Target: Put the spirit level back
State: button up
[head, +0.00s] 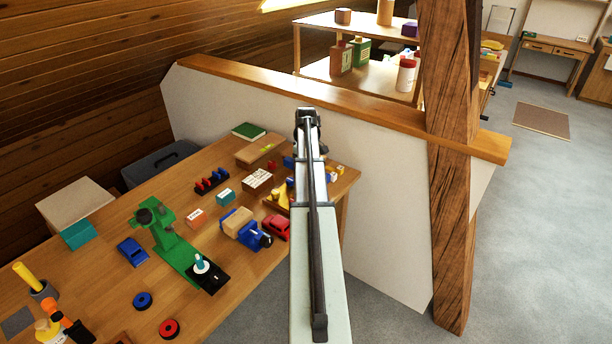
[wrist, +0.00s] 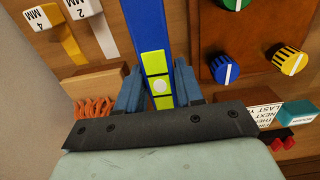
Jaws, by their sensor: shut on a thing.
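In the wrist view the spirit level (wrist: 154,62) is a long blue bar with yellow-green windows and a pale round spot. My gripper (wrist: 157,72) is shut on it, with one blue-grey finger on each side. The bar runs away from the gripper toward the top edge of the view, where its far end is cut off. Whether it touches the surface below, I cannot tell. In the head view my arm hides the fingers and most of the level. Small blue patches show beside the arm, but I cannot tell if they are the level.
The workbench (head: 105,268) holds a green stand (head: 172,250), a red car (head: 276,227) and a card (head: 257,179). In the wrist view, a brown panel with coloured knobs (wrist: 225,70) lies right of the level; tags marked MM (wrist: 83,10) and orange bristles (wrist: 95,108) lie left. A timber post (head: 452,220) stands right of my arm.

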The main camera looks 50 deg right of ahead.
jog(key=shift+f, duration=1.8)
jog(key=shift+f, duration=0.15)
jog(key=o, duration=1.1)
jog(key=shift+o, duration=0.2)
notch_tip(320, 180, up, 12)
jog(key=shift+r, duration=0.15)
